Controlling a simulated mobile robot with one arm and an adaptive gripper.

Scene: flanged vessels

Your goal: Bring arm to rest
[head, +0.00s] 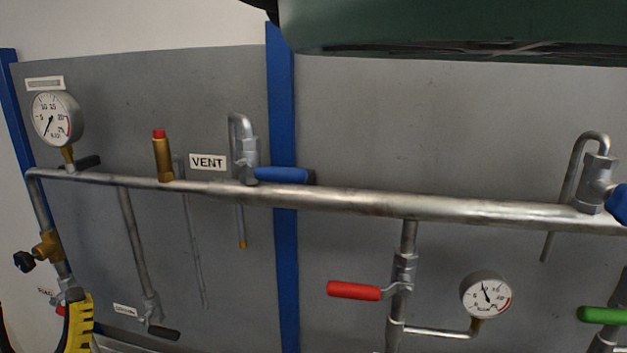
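A yellow piece with black notches (79,322) stands at the lower left edge, cut off by the frame.
A grey panel (350,120) with blue posts (282,120) carries a long steel pipe (360,202). Red (354,291), blue (281,175) and green (602,315) valve handles and gauges (56,118) (486,295) stick out. A dark green body (450,25) overhangs the top right.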

